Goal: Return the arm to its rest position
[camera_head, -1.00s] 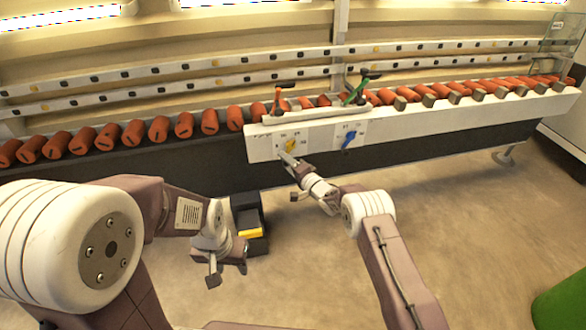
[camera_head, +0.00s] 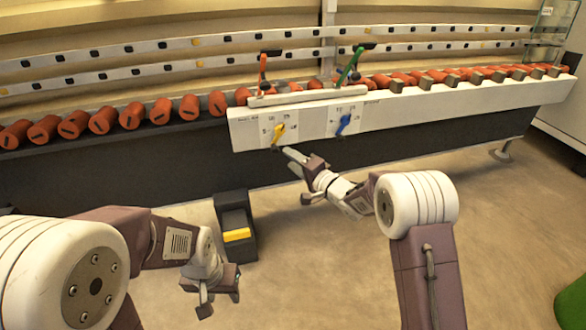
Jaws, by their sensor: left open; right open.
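My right arm reaches in from the lower right, and its gripper (camera_head: 298,176) is open and empty. It hangs in front of the white control panel (camera_head: 310,121), just below and right of the yellow knob (camera_head: 278,134), and looks apart from it. A blue knob (camera_head: 343,124) sits further right on the panel. My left gripper (camera_head: 219,299) is open and empty, low over the floor, in front of the black pedal box. My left arm's large white joint fills the lower left corner.
A black pedal box (camera_head: 232,214) with a yellow pedal (camera_head: 237,235) stands on the floor between my arms. Red (camera_head: 263,68) and green (camera_head: 348,66) levers stand above the panel. Orange rollers (camera_head: 103,120) line the conveyor. The floor on the right is clear, except for a green object (camera_head: 572,312) at the edge.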

